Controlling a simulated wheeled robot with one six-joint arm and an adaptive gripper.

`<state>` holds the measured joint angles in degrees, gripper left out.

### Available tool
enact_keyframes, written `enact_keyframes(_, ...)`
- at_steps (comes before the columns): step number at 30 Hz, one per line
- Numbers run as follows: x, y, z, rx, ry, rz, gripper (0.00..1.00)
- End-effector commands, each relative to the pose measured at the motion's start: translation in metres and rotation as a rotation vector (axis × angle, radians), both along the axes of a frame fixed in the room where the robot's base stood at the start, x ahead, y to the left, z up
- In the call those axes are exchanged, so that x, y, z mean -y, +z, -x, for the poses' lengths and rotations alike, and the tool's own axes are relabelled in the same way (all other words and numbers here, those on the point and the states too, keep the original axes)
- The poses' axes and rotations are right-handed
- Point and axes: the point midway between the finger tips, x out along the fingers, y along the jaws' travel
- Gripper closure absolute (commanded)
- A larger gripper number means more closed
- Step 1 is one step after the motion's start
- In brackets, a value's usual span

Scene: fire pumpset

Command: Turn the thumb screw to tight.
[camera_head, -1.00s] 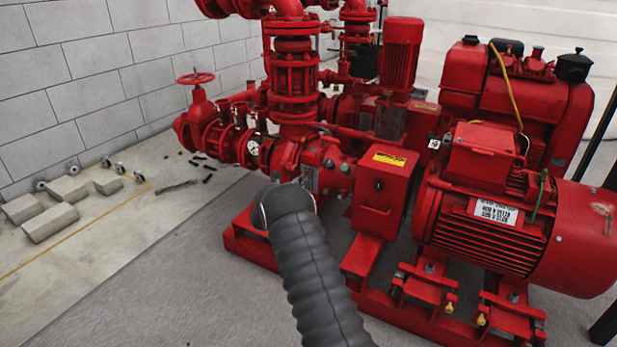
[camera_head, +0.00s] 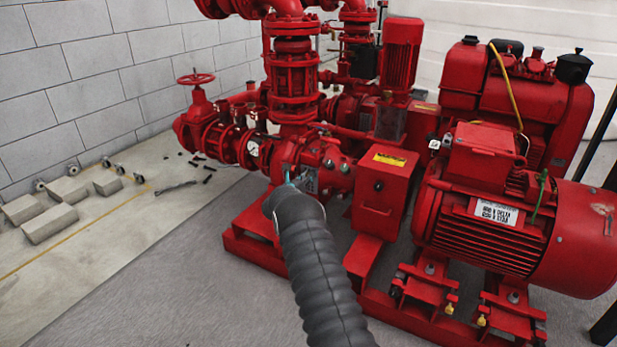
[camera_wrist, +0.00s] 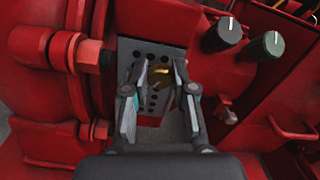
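A small brass-coloured piece, seemingly the thumb screw (camera_wrist: 159,77), sits at a dark grey plate with round holes (camera_wrist: 150,108) on the red pump body, in the wrist view. My gripper (camera_wrist: 160,68) is open, with one finger on each side of the brass piece. A gap shows between the piece and the fingers; contact is not clear. In the head view my gripper (camera_head: 290,178) is mostly hidden by my dark sleeved arm, at the front of the pump. The brass piece cannot be made out there.
A large red bolt (camera_wrist: 88,55) stands close on the left. A red box (camera_head: 382,195) and motor (camera_head: 485,230) lie to the right.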

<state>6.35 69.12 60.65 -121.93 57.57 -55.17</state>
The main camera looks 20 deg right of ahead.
Motion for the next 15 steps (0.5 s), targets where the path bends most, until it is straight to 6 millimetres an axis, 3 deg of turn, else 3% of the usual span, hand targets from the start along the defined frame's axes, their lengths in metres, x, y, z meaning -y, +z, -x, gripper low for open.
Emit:
enact_keyframes(2, 0.0069, 0.0001, -0.0003, 0.000, 0.001, 0.000, 1.00)
enact_keyframes(15, -0.0009, -0.0043, -0.0004, 0.101, 0.001, -0.077, 1.00)
